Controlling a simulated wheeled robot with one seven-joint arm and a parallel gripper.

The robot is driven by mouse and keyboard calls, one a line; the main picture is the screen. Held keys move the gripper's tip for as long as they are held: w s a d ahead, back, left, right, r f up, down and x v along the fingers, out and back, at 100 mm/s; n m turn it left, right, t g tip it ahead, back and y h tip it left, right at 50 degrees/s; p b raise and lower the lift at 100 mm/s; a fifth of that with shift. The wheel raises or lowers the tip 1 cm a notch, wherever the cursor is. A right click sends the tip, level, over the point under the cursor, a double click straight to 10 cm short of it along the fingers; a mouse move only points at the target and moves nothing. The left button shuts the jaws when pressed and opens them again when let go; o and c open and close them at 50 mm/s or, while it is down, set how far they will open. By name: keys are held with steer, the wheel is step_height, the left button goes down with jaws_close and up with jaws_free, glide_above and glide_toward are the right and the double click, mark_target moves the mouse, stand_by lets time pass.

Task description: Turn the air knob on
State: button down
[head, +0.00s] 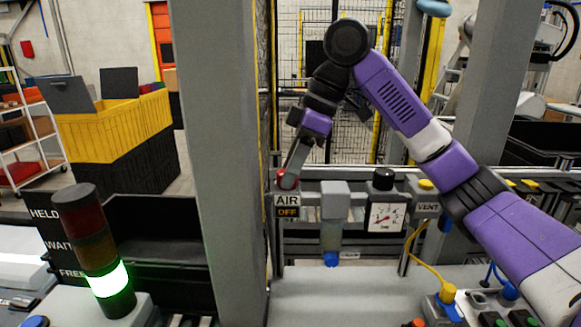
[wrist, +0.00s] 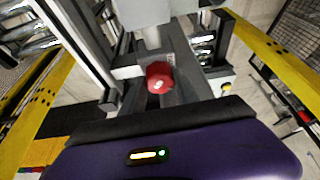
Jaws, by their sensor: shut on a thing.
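The red air knob (head: 282,177) sits on top of the grey air unit, above a sign (head: 287,205) reading AIR with OFF in orange below. In the wrist view the knob (wrist: 160,77) shows as a red faceted cap near the middle. My gripper (head: 290,178) reaches down to the knob from above and is shut on it. Its fingertips partly hide the knob in the head view.
Right of the knob are a pressure gauge (head: 386,217), a black knob (head: 383,178) and a yellow VENT knob (head: 426,184). A grey post (head: 220,150) stands close on the left. A stack light (head: 95,250) glows white-green at its bottom, beside the FREE label.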

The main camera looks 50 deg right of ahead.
steer(key=n+p, duration=0.1)
steer(key=p, duration=0.1)
steer(key=n+g+p, duration=0.1)
steer(key=n+p, duration=0.1)
steer(key=shift+r+y+p, duration=0.3)
steer(key=shift+r+y, duration=0.05)
steer(key=shift+y, duration=0.05)
steer(key=n+p, duration=0.1)
steer(key=n, duration=0.1)
steer(key=n+g+p, duration=0.1)
steer(key=n+p, duration=0.1)
steer(key=shift+w+d+f+g+p, duration=0.1)
steer(key=shift+w+g+p, duration=0.05)
steer(key=shift+g+p, duration=0.15)
steer(key=n, duration=0.1)
steer(key=n+g+p, duration=0.1)
steer(key=n, duration=0.1)
steer(key=shift+w+f+n+y, duration=0.1)
steer(key=shift+f+n+y, duration=0.05)
steer(key=shift+n+y, duration=0.15)
steer(key=n+g, duration=0.2)
steer(key=n, duration=0.3)
steer(key=shift+w, duration=0.15)
steer(key=shift+f+n, duration=0.1)
steer(key=shift+n, duration=0.2)
steer(key=c, duration=0.9)
jaws_free()
